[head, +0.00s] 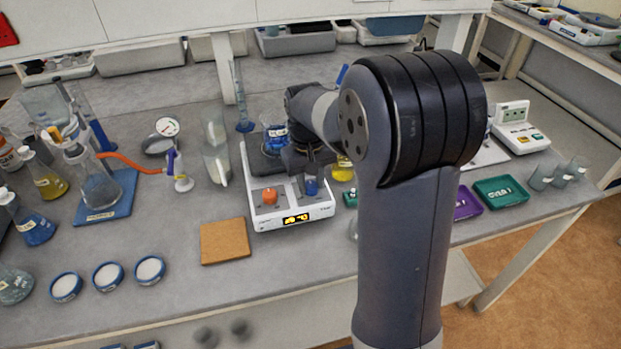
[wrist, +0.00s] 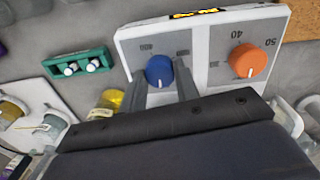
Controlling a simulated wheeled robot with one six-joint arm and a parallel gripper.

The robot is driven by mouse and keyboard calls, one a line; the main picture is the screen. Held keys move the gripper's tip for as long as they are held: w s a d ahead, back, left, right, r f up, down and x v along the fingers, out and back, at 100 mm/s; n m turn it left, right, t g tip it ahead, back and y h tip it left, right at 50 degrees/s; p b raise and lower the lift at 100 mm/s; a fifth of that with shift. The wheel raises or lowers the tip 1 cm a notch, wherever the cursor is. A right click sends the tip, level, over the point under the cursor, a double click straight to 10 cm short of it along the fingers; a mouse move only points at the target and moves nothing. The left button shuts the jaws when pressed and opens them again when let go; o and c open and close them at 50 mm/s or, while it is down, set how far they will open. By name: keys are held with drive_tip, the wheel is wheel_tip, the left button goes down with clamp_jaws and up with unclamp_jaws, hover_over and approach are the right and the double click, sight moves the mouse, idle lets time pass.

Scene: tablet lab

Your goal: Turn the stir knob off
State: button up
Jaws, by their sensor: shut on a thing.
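The white hotplate stirrer (head: 290,222) stands on the bench with a lit yellow display on its front. It has an orange knob (head: 268,197) on the left and a blue knob (head: 311,187) on the right. In the wrist view the blue knob (wrist: 159,71) sits between the two fingers of my gripper (wrist: 160,76), which is shut on it. The knob's white pointer line shows at its lower side. The orange knob (wrist: 248,62) is apart from the fingers, beside marks 40 and 50.
A beaker of blue liquid (head: 275,139) stands at the plate behind the knobs, close to my arm. A cork mat (head: 224,241) lies left of the hotplate. A small green rack (wrist: 79,63) and a yellow-filled vessel (wrist: 107,102) are near my gripper.

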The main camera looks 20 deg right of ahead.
sight(309, 186)
drive_tip(key=shift+n, duration=0.5)
drive_tip(key=o, duration=1)
drive_tip(key=r, duration=1.1)
drive_tip(key=shift+a, duration=0.2)
drive_tip(key=shift+f, duration=0.15)
drive_tip(key=f, duration=1)
drive_tip(key=shift+d+f, duration=0.2)
drive_tip(key=shift+f, duration=0.2)
drive_tip(key=shift+r, duration=0.15)
